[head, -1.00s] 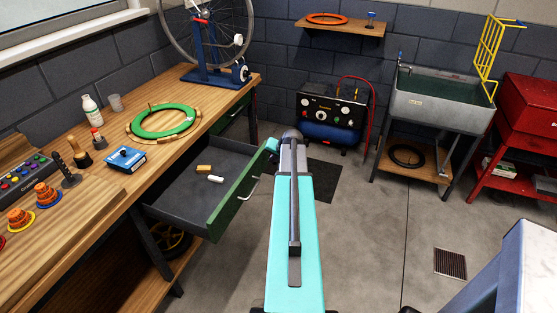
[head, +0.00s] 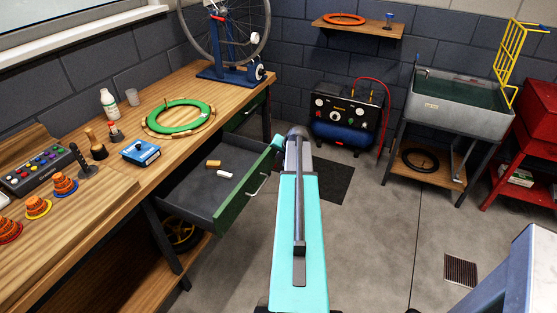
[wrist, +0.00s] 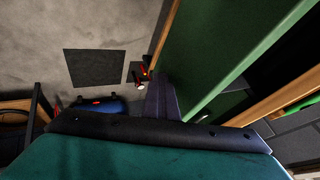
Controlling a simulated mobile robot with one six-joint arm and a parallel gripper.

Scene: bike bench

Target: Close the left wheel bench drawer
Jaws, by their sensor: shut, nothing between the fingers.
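The left wheel bench drawer (head: 205,195) stands open, pulled well out from under the wooden bench in the head view. Its green front (head: 232,205) has a pale bar handle (head: 257,186). A brown block (head: 213,163) and a white block (head: 225,174) lie inside. My gripper is mostly hidden behind my teal arm near the drawer's far front corner. In the wrist view my gripper (wrist: 163,98) is shut and empty beside the green drawer front (wrist: 215,50). I cannot tell whether it touches it.
The wooden bench (head: 75,215) carries a green ring (head: 180,117), a blue box (head: 140,151) and a bottle (head: 109,103). A compressor (head: 345,113) and a sink (head: 460,105) stand beyond.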

